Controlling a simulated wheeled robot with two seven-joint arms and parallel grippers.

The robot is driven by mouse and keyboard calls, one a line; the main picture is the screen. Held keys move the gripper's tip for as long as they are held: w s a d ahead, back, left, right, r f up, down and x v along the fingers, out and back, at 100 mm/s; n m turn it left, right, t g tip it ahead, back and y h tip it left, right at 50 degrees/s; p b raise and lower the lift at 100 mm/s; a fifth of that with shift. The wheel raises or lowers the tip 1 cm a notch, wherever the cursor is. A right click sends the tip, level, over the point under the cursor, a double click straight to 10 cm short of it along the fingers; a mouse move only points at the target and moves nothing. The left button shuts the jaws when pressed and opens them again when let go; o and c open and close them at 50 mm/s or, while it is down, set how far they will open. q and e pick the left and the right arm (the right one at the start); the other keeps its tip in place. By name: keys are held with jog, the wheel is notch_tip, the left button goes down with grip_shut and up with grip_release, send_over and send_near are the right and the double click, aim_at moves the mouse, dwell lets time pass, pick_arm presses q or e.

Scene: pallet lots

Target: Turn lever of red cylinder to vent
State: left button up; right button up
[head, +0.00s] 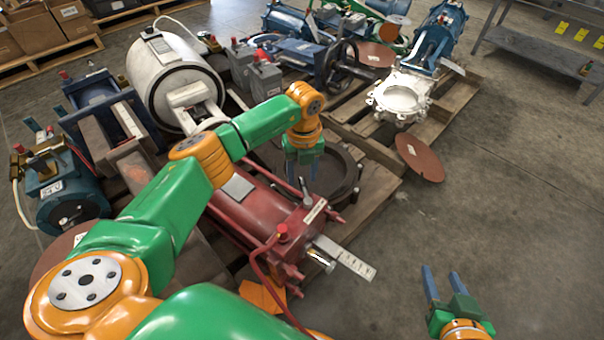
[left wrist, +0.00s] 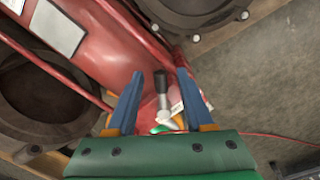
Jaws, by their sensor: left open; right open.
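The red cylinder (head: 250,212) lies on a pallet in the middle of the head view, with a white label near its right end. Its lever (head: 307,194) stands up close to that label. In the left wrist view the lever (left wrist: 162,90) has a black grip on a silver base, and the red body (left wrist: 95,50) lies behind it. My left gripper (head: 303,178) points down above the cylinder. Its open blue fingers (left wrist: 160,74) appear on either side of the lever; contact cannot be told. My right gripper (head: 444,276) is open and empty over bare floor at the lower right.
A dark round flange (head: 345,180) lies beside the cylinder. A red knob (head: 283,230) and a hose sit at its near end, with a metal strip (head: 345,258) sticking out. A white tank (head: 172,78) and a white valve (head: 402,95) stand farther back. The floor at right is clear.

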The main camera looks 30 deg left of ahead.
pick_arm(q)
grip_shut()
dwell(1.4)
